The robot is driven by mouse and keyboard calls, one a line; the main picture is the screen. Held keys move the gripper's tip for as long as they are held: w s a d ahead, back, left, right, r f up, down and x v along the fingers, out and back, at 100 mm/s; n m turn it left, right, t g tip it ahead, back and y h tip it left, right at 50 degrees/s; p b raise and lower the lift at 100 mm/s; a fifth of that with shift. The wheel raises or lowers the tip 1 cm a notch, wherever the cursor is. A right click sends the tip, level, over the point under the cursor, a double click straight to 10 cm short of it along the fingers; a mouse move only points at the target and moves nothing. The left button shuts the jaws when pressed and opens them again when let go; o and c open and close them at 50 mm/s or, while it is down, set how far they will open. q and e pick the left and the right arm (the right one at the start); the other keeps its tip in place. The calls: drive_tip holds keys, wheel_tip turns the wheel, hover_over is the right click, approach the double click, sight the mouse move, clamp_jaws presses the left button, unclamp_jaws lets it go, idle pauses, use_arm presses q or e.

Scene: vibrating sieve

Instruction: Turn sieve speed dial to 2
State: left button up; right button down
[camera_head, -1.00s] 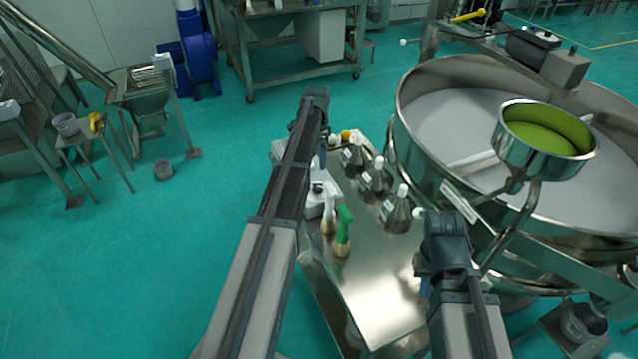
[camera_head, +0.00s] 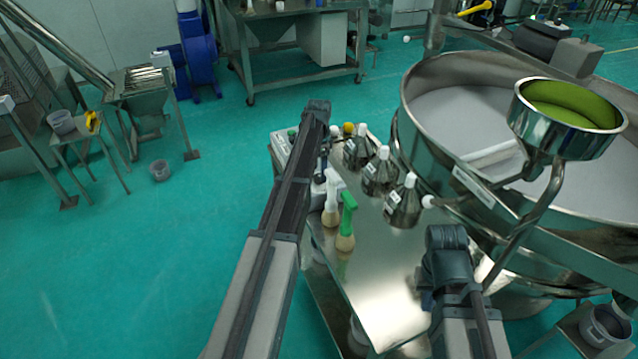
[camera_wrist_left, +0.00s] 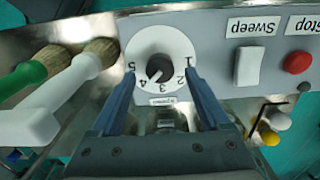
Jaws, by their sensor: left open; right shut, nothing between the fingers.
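The speed dial is a white round face (camera_wrist_left: 137,45) with black numbers 1 to 5 and a dark knob (camera_wrist_left: 160,67) in the middle. The knob's pointer aims down-left, around 3 to 4; the exact mark is hard to tell. My left gripper (camera_wrist_left: 161,80) is open, with its blue fingers to either side of the knob and apart from it. In the head view my left arm covers the dial and most of the control box (camera_head: 281,146). My right gripper (camera_head: 427,297) shows only as a sliver beside its wrist, over the table's right side, holding nothing visible.
On the control box are a Sweep switch (camera_wrist_left: 249,66) and a red Stop button (camera_wrist_left: 297,62). The large sieve (camera_head: 440,170) is to the right. The steel table (camera_head: 385,290) is clear in front.

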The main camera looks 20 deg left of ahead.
sight(319, 179)
use_arm(q)
drive_tip(key=shift+f+b, duration=0.85)
drive_tip(key=shift+f, duration=0.45)
use_arm(e)
wheel_tip(319, 179, down, 3)
drive_tip(key=shift+r, duration=0.2)
use_arm(q)
clamp_jaws()
